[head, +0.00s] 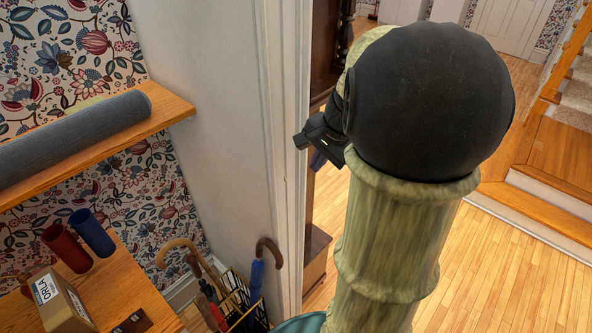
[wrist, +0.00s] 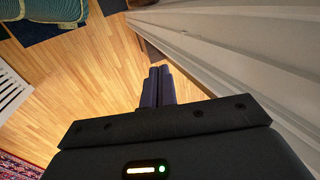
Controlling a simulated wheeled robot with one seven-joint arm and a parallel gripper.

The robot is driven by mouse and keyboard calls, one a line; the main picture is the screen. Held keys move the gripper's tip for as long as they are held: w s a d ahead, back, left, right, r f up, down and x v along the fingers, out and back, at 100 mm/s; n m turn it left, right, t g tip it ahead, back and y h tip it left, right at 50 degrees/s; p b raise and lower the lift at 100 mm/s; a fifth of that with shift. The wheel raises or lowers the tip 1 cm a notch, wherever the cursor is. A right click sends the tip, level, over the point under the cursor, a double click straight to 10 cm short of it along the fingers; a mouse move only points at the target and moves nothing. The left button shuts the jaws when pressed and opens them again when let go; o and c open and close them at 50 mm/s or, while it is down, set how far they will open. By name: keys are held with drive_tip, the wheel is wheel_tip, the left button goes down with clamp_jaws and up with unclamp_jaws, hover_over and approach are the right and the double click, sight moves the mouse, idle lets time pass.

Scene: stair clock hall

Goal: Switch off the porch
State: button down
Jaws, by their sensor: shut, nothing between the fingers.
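No porch switch can be made out in either view. My gripper (wrist: 158,72) shows in the wrist view with its two dark blue fingers pressed together and nothing between them. It points out over the wooden floor, with white moulding (wrist: 240,60) close on its right. In the head view my gripper (head: 318,160) is partly hidden behind my dark wrist. It is just right of the white door trim (head: 287,130), and I cannot tell whether they touch.
A wooden shelf (head: 178,107) holds a grey roll (head: 75,135). Below are a red cup (head: 66,248), a blue cup (head: 92,232) and a box labelled ORLA (head: 62,305). Umbrellas (head: 257,278) stand by the trim. Stairs (head: 575,100) rise at right; floor (head: 500,275) is clear.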

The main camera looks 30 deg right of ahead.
sight(289, 170)
drive_tip(key=w+f+p, duration=0.1)
drive_tip(key=w+f, duration=0.1)
drive_tip(key=w+a+f+p, duration=0.1)
drive_tip(key=w+f, duration=0.1)
drive_tip(key=w+a+f+p, duration=0.1)
drive_tip(key=w+f, duration=0.1)
drive_tip(key=f, duration=0.1)
drive_tip(key=shift+a+f, duration=0.1)
drive_tip(key=shift+w, duration=0.1)
